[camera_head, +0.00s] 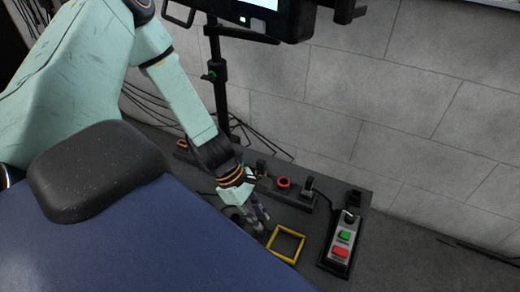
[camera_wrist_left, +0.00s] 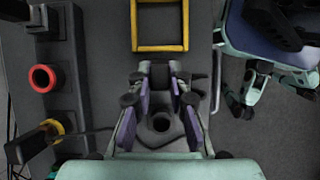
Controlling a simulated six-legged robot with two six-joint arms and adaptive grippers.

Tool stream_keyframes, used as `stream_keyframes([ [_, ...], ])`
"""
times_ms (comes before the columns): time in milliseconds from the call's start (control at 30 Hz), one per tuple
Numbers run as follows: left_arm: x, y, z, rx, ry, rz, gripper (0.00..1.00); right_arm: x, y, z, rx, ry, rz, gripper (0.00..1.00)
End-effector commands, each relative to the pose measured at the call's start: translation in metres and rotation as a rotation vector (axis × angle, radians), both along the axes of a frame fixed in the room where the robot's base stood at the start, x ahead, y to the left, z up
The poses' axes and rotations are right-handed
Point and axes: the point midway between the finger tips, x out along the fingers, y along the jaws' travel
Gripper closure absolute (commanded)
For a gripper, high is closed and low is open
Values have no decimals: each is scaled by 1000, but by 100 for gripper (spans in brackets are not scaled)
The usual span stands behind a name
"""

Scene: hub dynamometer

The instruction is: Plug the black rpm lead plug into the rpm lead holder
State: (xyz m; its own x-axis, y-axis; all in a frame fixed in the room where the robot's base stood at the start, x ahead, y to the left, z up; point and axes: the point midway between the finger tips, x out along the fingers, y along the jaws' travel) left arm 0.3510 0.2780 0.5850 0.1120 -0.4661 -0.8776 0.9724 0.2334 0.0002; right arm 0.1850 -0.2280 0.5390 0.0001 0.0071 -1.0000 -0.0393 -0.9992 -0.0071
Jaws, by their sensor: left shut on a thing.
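My left gripper (camera_head: 256,212) reaches down to the bench beside the dark socket strip (camera_head: 325,214). In the left wrist view the gripper (camera_wrist_left: 158,80) is shut on a small dark block between its fingertips, which appears to be the black rpm lead plug (camera_wrist_left: 159,73); the fingers partly hide it. A dark round piece with a hole (camera_wrist_left: 161,122) shows between the finger bases. The strip carries a red ring socket (camera_head: 284,183), also in the left wrist view (camera_wrist_left: 42,78), and a yellow ring (camera_wrist_left: 51,128) with a dark part in it. I cannot tell which piece is the rpm lead holder.
A yellow square frame (camera_head: 286,244) lies close to the gripper. A control box (camera_head: 341,243) with green and red buttons stands to its right. A stand pole (camera_head: 219,85) with a screen unit rises behind the strip, near my arm. Loose cables (camera_head: 262,138) run behind, against the wall.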

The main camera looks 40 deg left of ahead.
Motion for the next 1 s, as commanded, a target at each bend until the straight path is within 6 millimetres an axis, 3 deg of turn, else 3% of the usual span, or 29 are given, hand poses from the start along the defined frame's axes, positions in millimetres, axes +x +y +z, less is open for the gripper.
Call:
stream_keyframes([
  [467, 0, 0, -8, 0, 0, 0, 100, 0, 0, -8, 0, 0, 0, 60],
  [500, 0, 0, -8, 0, 0, 0, 79, 0, 0, -8, 0, 0, 0, 60],
  [700, 0, 0, -8, 0, 0, 0, 62, 0, 0, -8, 0, 0, 0, 60],
  [800, 0, 0, -8, 0, 0, 0, 56, 0, 0, -8, 0, 0, 0, 60],
  [1000, 0, 0, -8, 0, 0, 0, 56, 0, 0, -8, 0, 0, 0, 60],
])
